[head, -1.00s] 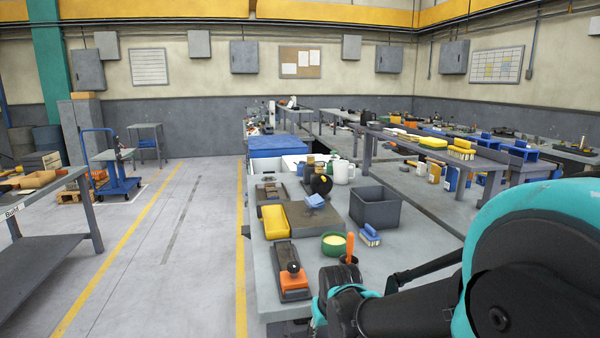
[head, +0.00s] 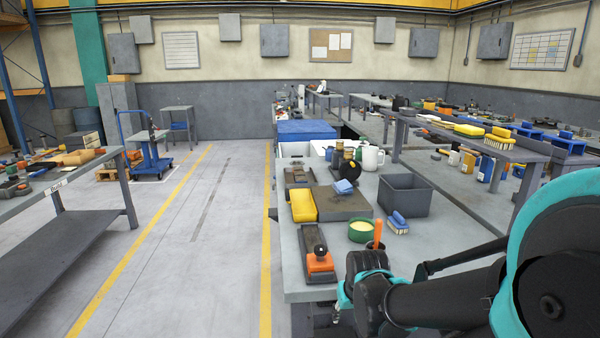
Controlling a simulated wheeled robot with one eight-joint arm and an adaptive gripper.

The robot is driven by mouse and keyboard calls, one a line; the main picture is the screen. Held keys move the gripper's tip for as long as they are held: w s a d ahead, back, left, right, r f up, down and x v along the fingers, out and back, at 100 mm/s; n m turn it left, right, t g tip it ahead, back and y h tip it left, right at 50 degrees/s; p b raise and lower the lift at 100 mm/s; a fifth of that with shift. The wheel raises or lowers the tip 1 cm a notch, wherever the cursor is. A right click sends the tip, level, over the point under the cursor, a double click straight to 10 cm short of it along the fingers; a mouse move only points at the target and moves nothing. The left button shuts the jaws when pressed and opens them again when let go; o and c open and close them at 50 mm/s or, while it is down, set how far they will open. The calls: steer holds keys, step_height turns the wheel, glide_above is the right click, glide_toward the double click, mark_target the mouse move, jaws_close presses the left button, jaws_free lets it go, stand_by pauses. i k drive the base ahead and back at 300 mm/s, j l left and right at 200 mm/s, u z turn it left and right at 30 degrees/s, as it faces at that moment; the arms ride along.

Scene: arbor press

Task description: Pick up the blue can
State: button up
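A small blue can (head: 486,168) with a pale lower part stands at the right in the head view, beneath the raised shelf of the right-hand bench. It is upright beside a yellow can (head: 467,162) and a white container (head: 453,157). It is small and far off in the picture. My arm crosses the lower right in front of the near bench, well short of the can. The fingers of my gripper cannot be made out.
The raised shelf (head: 440,137) overhangs the can. Open floor (head: 200,250) lies left.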

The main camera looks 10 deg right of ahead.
mark_target(328, 151)
steer(key=i+j+u, duration=0.1)
steer(key=j+u, duration=0.25)
steer(key=j, duration=0.15)
steer(key=i+j+u, duration=0.15)
steer(key=j+u, duration=0.2)
steer(key=j, duration=0.15)
steer(key=i+j+u, duration=0.2)
steer(key=j+u, duration=0.2)
steer(key=i+j+u, duration=0.55)
steer(key=j+u, duration=0.15)
steer(key=i+j+z, duration=0.2)
steer(key=i+z, duration=0.25)
steer(key=i, duration=0.15)
steer(key=i+z, duration=0.7)
steer(key=z, duration=0.25)
steer(key=i+z, duration=0.15)
steer(key=i, duration=0.45)
steer(key=i+z, duration=0.15)
steer(key=i, duration=0.5)
steer(key=i+z, duration=0.2)
steer(key=i, duration=0.4)
steer(key=i+j+z, duration=0.15)
steer(key=i, duration=0.45)
steer(key=j, duration=0.1)
